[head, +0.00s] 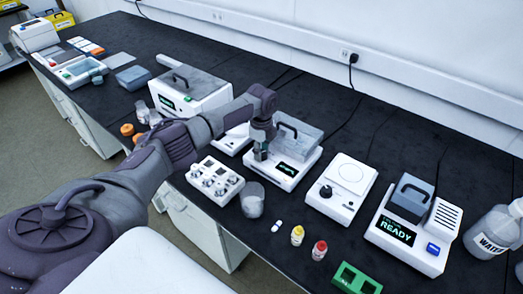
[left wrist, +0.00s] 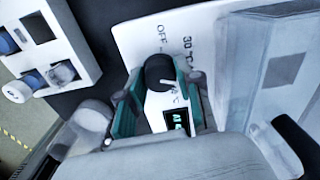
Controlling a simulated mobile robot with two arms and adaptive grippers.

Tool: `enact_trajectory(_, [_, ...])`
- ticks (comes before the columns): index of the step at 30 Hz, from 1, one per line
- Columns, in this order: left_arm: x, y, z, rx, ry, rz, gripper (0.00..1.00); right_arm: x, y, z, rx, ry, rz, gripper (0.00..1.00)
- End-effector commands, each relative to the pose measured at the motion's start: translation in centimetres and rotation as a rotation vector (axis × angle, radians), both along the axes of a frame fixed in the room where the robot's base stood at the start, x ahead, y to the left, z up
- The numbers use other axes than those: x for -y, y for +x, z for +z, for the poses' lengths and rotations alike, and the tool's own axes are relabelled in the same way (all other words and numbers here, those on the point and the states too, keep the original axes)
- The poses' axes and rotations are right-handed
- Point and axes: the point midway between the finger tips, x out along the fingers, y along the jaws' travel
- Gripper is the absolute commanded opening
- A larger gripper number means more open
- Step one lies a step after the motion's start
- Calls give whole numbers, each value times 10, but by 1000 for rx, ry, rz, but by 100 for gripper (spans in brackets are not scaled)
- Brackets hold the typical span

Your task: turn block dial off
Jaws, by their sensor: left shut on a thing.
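The block heater (head: 285,176) is a white unit with a dark display and a clear lidded cover (head: 300,143) on top, in the middle of the bench. My left gripper (head: 262,152) is lowered onto its front left part. In the left wrist view, the black round dial (left wrist: 158,68) sits between the teal-padded fingers of my left gripper (left wrist: 157,88), which is shut on it. "OFF" and "30 °C" are printed beside the dial. A pale pointer mark shows on it, but I cannot tell its exact setting. The lit display (left wrist: 179,121) is partly hidden. My right gripper is out of view.
A white rack with vials (head: 214,182) and a clear beaker (head: 252,200) stand close in front. A white plate with a black knob (head: 341,190) and a "READY" unit (head: 410,228) stand to the right. Small bottles (head: 297,235) and a green rack (head: 356,279) lie near the front edge.

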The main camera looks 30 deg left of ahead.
Motion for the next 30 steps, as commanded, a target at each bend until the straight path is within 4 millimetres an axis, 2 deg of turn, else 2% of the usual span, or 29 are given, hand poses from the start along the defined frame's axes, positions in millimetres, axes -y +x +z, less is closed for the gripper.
enact_trajectory(8, [0, 0, 2, -1, -1, 186, 0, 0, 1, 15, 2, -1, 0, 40])
enact_trajectory(30, [1, -1, 2, -2, -1, 886, 0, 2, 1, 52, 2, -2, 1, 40])
